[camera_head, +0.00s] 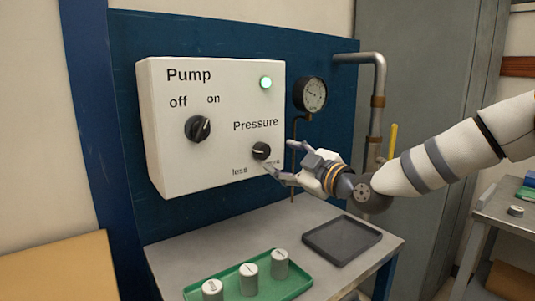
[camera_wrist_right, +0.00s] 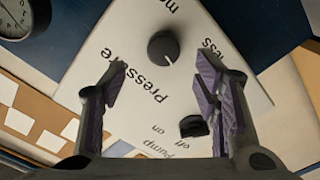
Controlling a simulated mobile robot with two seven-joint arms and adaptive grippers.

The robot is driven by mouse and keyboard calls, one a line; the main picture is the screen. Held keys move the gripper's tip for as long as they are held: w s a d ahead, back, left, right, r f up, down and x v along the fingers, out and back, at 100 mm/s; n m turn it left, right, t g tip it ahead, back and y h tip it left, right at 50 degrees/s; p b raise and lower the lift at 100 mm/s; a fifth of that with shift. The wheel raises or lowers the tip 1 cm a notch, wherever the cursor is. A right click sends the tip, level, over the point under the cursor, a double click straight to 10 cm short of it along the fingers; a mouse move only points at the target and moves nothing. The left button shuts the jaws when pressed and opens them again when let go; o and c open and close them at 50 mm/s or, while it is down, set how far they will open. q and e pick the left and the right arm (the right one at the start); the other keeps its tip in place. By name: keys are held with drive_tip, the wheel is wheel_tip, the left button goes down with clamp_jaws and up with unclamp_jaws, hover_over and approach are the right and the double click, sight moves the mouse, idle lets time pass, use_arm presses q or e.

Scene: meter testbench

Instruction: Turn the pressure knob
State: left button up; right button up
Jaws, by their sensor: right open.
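The black pressure knob (camera_head: 261,151) sits low on the right of the white control box (camera_head: 160,160), under the word "Pressure". Its white pointer mark faces left in the head view. In the wrist view the knob (camera_wrist_right: 163,47) lies ahead of the fingers, near their midline. My right gripper (camera_head: 284,160) is open, just right of the knob, with its fingers pointing at the box. In the wrist view the gripper (camera_wrist_right: 160,88) shows a wide, empty gap between its purple pads. I see no contact with the knob. My left gripper is not in view.
The pump knob (camera_head: 198,128) is up and left on the box; a lamp (camera_head: 266,82) glows green. A gauge (camera_head: 310,94) and pipe (camera_head: 379,80) stand to the right. Below are a green tray (camera_head: 296,290) with three grey cylinders and a dark tray (camera_head: 342,240).

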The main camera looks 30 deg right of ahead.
sight(265, 153)
drive_tip(key=w, duration=0.2)
drive_tip(key=w+f, duration=0.1)
drive_tip(key=w, duration=0.1)
drive_tip(key=w+b, duration=0.1)
drive_tip(key=w, duration=0.1)
drive_tip(key=shift+w+a+f, duration=0.15)
drive_tip(key=shift+a+f, duration=0.05)
drive_tip(key=shift+a, duration=0.1)
drive_tip(key=shift+w+r, duration=0.25)
drive_tip(key=shift+w, duration=0.25)
drive_tip(key=shift+a+r, duration=0.1)
drive_tip(key=shift+r, duration=0.1)
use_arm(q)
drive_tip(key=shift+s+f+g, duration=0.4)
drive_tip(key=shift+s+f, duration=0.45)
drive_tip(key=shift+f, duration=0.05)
use_arm(e)
drive_tip(key=c, duration=1.1)
